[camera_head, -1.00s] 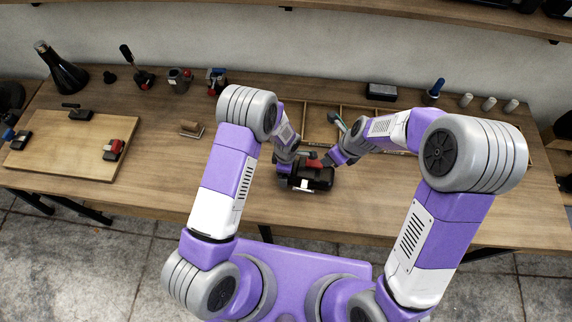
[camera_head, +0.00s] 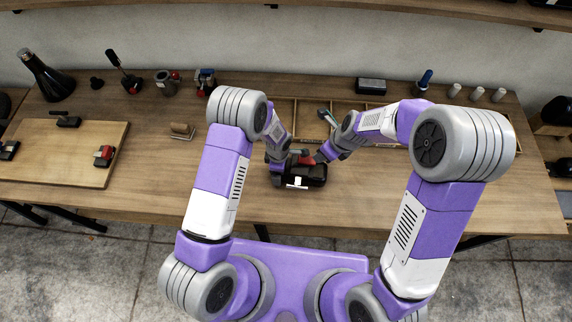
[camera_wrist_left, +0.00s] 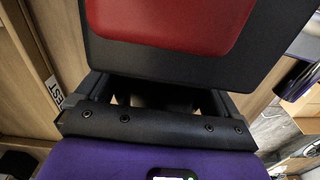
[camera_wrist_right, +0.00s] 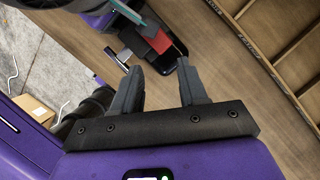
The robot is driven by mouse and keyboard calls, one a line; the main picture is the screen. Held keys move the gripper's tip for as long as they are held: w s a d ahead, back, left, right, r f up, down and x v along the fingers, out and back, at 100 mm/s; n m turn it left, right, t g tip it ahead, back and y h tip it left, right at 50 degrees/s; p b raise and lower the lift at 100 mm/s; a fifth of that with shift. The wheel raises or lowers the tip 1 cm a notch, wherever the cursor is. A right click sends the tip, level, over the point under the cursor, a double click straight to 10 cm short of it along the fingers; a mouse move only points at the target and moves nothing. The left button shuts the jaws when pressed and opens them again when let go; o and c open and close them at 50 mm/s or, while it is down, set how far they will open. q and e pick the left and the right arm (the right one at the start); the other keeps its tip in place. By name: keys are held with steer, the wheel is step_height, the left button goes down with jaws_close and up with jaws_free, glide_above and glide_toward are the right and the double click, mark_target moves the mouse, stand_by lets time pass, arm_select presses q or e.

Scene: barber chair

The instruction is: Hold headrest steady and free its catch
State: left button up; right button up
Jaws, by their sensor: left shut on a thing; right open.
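The headrest (camera_head: 312,178), a black block with a red pad, stands on the bench near its front edge. My left gripper (camera_head: 283,164) is shut on it from the left; in the left wrist view its black body and red pad (camera_wrist_left: 170,20) fill the top and hide the fingertips. My right gripper (camera_head: 322,156) is beside the headrest's right side. In the right wrist view this gripper (camera_wrist_right: 160,78) is open and empty, with the headrest (camera_wrist_right: 152,42) beyond its fingers. A small pale lever (camera_wrist_right: 117,58) sticks out from the headrest there; I cannot tell whether it is the catch.
A shallow divided wooden tray (camera_head: 287,112) lies behind the headrest. A wooden board (camera_head: 65,160) with clamp-like parts is at the left. The bench between the board and my left arm is mostly clear.

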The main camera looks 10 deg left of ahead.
mark_target(311, 160)
steer(key=o, duration=0.3)
steer(key=shift+o, duration=0.2)
steer(key=f+n, duration=0.2)
steer(key=f, duration=0.1)
steer(key=w+a+f+n+g, duration=0.1)
steer(key=f+n, duration=0.1)
steer(key=n, duration=0.1)
steer(key=w+a+f+n+g+y, duration=0.1)
steer(key=f+n, duration=0.1)
steer(key=f, duration=0.1)
steer(key=shift+w+a+f, duration=0.15)
steer(key=shift+a+f, duration=0.1)
steer(key=shift+f, duration=0.05)
steer(key=shift+c, duration=0.2)
steer(key=c, duration=1)
